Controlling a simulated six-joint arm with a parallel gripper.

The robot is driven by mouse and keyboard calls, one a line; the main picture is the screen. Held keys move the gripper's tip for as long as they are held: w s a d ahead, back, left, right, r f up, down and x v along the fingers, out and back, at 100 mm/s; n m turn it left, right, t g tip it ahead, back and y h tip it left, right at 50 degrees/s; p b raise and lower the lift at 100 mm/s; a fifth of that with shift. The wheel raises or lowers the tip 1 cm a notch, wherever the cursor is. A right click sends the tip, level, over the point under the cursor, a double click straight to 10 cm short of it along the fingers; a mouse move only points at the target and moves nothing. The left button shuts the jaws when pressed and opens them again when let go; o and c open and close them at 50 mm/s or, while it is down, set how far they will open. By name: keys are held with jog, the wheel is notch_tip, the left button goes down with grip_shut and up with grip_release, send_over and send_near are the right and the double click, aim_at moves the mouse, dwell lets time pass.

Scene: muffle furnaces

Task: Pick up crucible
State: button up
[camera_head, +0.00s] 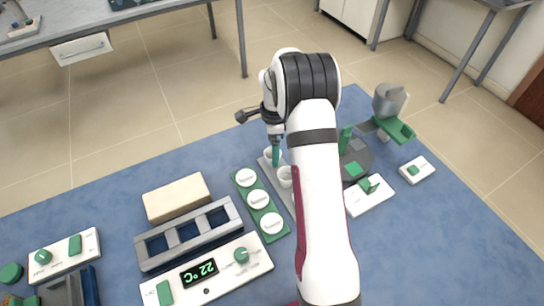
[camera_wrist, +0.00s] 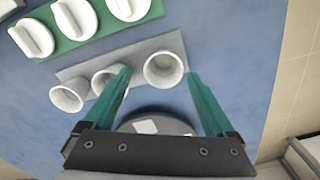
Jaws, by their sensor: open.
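Several white crucibles stand in a row on a grey strip. In the wrist view I see a right crucible (camera_wrist: 163,69), a middle crucible (camera_wrist: 103,82) and a left crucible (camera_wrist: 68,96), all with open mouths. The grey strip (camera_wrist: 172,42) runs behind them. In the head view, one crucible (camera_head: 285,178) shows beside my arm and another (camera_head: 270,153) is partly behind my fingers. My gripper (camera_wrist: 158,74) is open and empty, pointing down. The right crucible appears between its fingertips, and the left finger overlaps the middle crucible's edge. I cannot tell the finger height exactly.
A green holder (camera_head: 274,238) with white lids (camera_head: 259,199) stands left of the crucibles. A furnace unit with a 22 °C display (camera_head: 200,272) is at the front.

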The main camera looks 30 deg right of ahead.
jog(key=f, duration=0.4)
jog(key=shift+w+f, duration=0.15)
jog(key=shift+w, duration=0.15)
jog(key=c, duration=1.4)
